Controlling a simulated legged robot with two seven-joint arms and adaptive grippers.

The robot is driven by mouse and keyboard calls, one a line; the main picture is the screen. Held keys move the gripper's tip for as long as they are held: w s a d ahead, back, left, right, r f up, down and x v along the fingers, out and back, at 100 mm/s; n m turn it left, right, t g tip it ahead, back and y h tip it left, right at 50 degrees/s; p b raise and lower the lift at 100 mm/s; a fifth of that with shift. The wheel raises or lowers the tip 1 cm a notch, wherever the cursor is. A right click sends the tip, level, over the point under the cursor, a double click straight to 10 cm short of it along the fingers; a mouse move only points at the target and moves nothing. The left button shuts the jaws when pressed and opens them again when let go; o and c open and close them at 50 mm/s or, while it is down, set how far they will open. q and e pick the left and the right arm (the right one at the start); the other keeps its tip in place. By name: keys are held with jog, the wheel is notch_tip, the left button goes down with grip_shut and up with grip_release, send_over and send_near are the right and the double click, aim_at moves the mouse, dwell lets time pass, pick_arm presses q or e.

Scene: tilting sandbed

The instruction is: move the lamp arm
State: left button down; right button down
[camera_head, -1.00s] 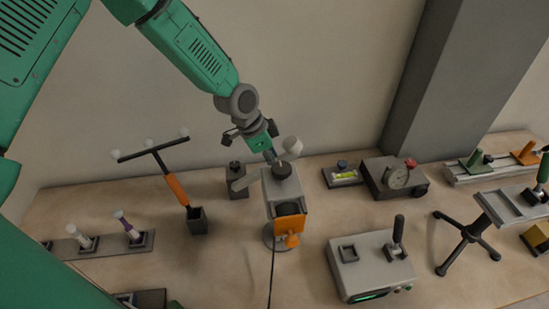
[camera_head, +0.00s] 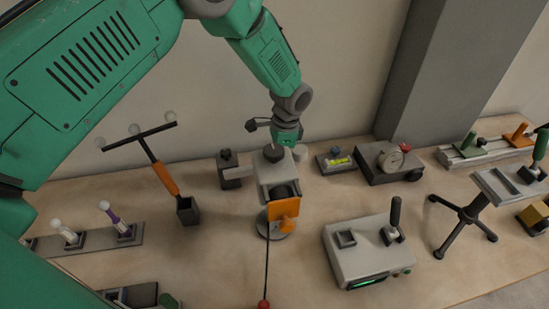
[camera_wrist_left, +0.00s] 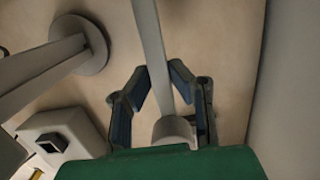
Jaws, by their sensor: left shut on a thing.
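The lamp (camera_head: 270,180) stands on the bench at the middle of the head view, with a grey body, dark cap, orange front piece and round base (camera_head: 275,228). My left gripper (camera_head: 284,140) is behind its top, its fingers mostly hidden there. A pale knob (camera_head: 300,153) shows just right of it. In the left wrist view, the gripper (camera_wrist_left: 157,80) is shut on a pale grey bar, apparently the lamp arm (camera_wrist_left: 149,30), one finger on each side. The bar ends in a pale cylinder (camera_wrist_left: 172,130) between the fingers. My right gripper is not in view.
An orange-handled T-shaped stand (camera_head: 165,180) is left of the lamp. A grey box with a black lever (camera_head: 365,250) sits right front. A gauge block (camera_head: 390,165) and a level (camera_head: 335,161) are behind right. A red ball (camera_head: 263,305) hangs on a cord in front.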

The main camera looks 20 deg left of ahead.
pick_arm(q)
jog(key=shift+w+d+f+y+b, duration=0.15)
jog(key=shift+f+y+b, duration=0.25)
jog(key=shift+f, duration=0.25)
jog(key=shift+s+d+f+g, duration=0.1)
jog(key=shift+s+f+g, duration=0.1)
jog(key=shift+f+g, duration=0.15)
jog(key=c, duration=1.7)
grip_release()
jog(key=shift+o, duration=1.1)
jog(key=shift+w+f+y, duration=0.1)
jog(key=shift+f+y, duration=0.05)
jog(key=shift+y, duration=0.15)
jog(key=shift+w, duration=0.15)
jog(key=shift+r, duration=0.4)
jog(key=v, duration=1.1)
jog(key=shift+w, duration=0.3)
